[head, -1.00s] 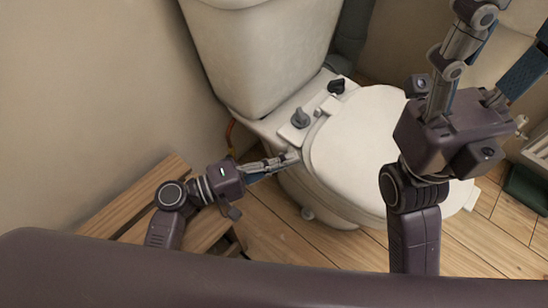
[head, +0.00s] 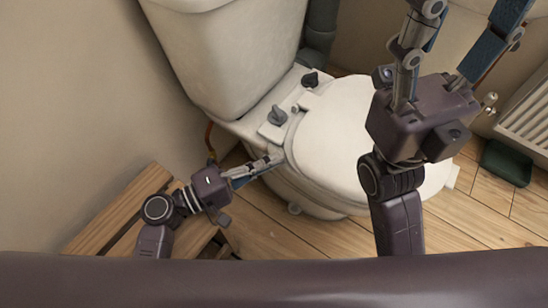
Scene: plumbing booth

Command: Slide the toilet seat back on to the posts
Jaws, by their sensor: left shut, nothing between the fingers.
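The white toilet seat (head: 335,135), with its lid down, lies on the toilet bowl (head: 300,190). Two dark grey posts, a near one (head: 277,115) and a far one (head: 310,80), stand upright on the bowl's rear ledge, between the seat and the tank. The seat's rear edge is close in front of them; I cannot tell whether it touches them. My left gripper (head: 275,159) is shut and empty, its tips at the seat's near rear side, touching or almost touching. My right gripper (head: 468,14) is raised above the seat's right part, fingers spread upward, hiding part of the seat.
The tank (head: 230,50) stands behind the bowl against the wall. A wooden slatted bench (head: 115,215) is at the lower left. A radiator (head: 525,115) and a dark green object (head: 505,162) are at the right. Wooden floor (head: 270,235) is free in front of the bowl.

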